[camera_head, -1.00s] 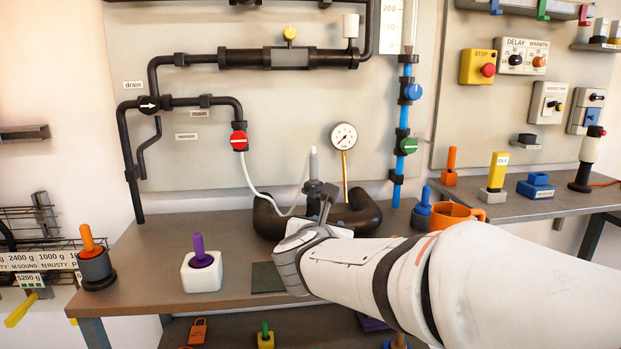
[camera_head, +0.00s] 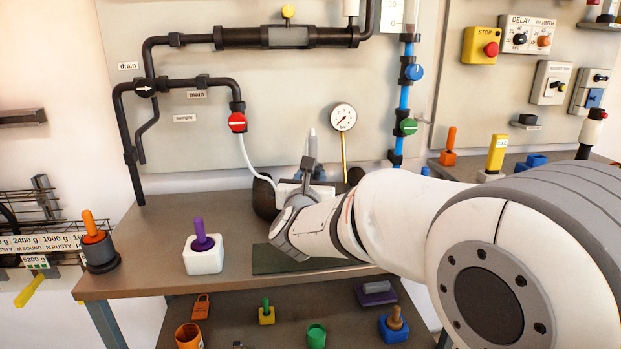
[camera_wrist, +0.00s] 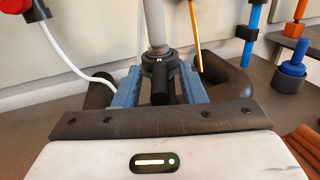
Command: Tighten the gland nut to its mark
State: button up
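The gland nut (camera_wrist: 160,63) is a dark collar around a grey upright stem (camera_wrist: 155,22) in the wrist view. A short black handle (camera_wrist: 161,88) sticks out from it towards the camera. A small pale spot shows on the collar's front; I cannot tell whether it is the mark. My gripper (camera_wrist: 159,79) has its blue-grey fingers on either side of the handle, with gaps visible on both sides. In the head view my gripper (camera_head: 306,178) is at the bench's back, below the stem's grey top (camera_head: 312,143); my arm hides much of the fitting.
A thick black pipe (camera_wrist: 222,78) curves beside the nut. A white hose (camera_wrist: 62,48) comes in from the left. A gauge (camera_head: 343,117) on a brass tube stands close behind.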

jog(key=shift+w, duration=0.25)
grip_shut()
dwell(0.5)
